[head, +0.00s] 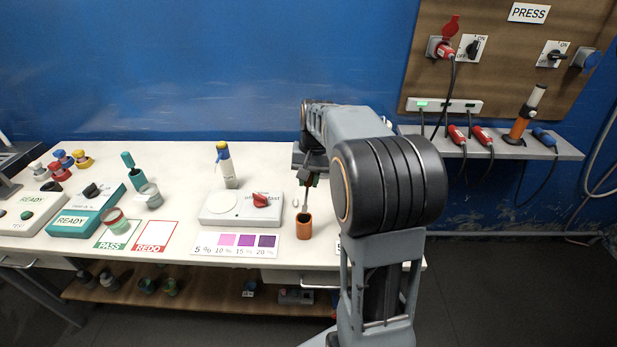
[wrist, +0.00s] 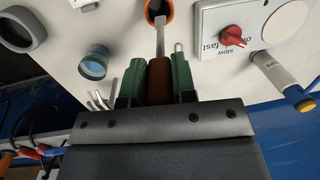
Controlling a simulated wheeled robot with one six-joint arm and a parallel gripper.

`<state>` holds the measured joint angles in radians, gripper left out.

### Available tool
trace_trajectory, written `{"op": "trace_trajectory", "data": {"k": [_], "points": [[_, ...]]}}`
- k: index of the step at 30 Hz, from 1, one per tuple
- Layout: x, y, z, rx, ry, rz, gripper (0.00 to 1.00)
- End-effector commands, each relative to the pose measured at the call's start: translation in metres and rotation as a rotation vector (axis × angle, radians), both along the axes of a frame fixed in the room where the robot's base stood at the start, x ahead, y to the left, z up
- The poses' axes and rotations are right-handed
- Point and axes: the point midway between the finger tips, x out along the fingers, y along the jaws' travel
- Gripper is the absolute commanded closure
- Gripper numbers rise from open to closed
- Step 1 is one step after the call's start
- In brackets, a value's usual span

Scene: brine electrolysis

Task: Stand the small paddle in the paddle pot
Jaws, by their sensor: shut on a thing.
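The small paddle has a brown handle (wrist: 159,78) and a thin grey shaft, and my gripper (wrist: 157,82) is shut on the handle between its green fingers. In the head view my gripper (head: 309,179) is above the paddle pot, with the shaft (head: 304,199) pointing down. The paddle pot (head: 304,230) is a small orange-brown cup near the table's front edge. Its orange rim (wrist: 171,13) shows at the top of the wrist view. The shaft's far end overlaps the pot's dark mouth; I cannot tell how deep it reaches.
A colour card (head: 235,245) lies in front. A shelf with plugs (head: 490,145) is at right.

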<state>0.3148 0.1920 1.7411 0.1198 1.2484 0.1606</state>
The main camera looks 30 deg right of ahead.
Motion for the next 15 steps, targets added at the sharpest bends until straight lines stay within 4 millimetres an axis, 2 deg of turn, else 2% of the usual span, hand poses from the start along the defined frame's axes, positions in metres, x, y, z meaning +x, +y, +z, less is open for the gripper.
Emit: {"op": "trace_trajectory", "data": {"k": [1,15], "points": [[0.0,0.001,-0.009,0.0,0.001,0.002,0.99],[0.0,0.003,-0.047,0.0,0.001,0.002,0.99]]}}
